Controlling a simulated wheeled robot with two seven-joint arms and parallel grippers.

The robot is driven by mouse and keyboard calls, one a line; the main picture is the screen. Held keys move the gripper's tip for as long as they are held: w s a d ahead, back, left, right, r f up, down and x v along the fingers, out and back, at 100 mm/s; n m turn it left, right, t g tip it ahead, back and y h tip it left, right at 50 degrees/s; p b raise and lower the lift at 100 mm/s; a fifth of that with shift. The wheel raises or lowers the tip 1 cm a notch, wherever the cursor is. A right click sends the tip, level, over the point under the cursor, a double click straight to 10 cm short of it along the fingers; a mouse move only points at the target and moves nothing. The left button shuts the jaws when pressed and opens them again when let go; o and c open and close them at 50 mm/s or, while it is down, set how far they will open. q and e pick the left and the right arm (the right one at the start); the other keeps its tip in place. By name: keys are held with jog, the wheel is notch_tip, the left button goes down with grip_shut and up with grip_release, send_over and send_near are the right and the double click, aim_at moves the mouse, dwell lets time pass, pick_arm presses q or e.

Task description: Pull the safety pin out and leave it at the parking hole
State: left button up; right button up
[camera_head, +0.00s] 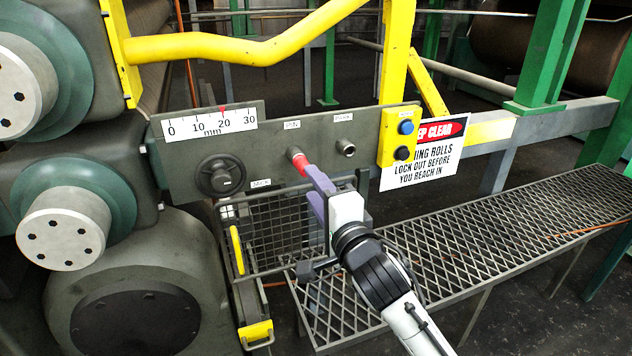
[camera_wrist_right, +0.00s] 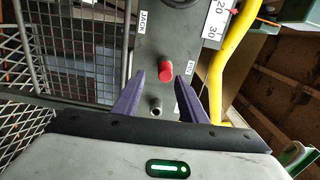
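The safety pin's red head (camera_head: 300,161) sticks out of the grey panel under the left of two small labels. The parking hole (camera_head: 346,147), a short metal socket, is just to its right and looks empty. My right gripper (camera_head: 311,181) is close in front of the pin. In the right wrist view, its purple fingers are open, and the pin's red head (camera_wrist_right: 166,72) lies between the lines of the fingertips with a gap on each side. I cannot tell whether the tips reach around it. The socket (camera_wrist_right: 156,104) also shows between the fingers. My left gripper is not in view.
A black knob (camera_head: 220,176) and a scale (camera_head: 210,124) are left of the pin. A yellow button box (camera_head: 399,137) and warning sign (camera_head: 428,152) are at the right. A mesh guard (camera_head: 275,232) hangs below the panel. A yellow rail (camera_head: 250,50) runs above.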

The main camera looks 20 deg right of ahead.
aim_at(300, 162)
jog(key=w, duration=0.1)
jog(key=w+b, duration=0.1)
jog(key=w, duration=0.1)
jog(key=w+r, duration=0.1)
jog(key=w, duration=0.1)
jog(key=shift+w, duration=0.15)
jog(key=shift+w+b, duration=0.3)
jog(key=shift+w, duration=0.7)
jog(key=shift+a, duration=0.1)
jog(key=c, duration=0.9)
jog(key=o, duration=0.9)
jog(key=shift+s, duration=0.1)
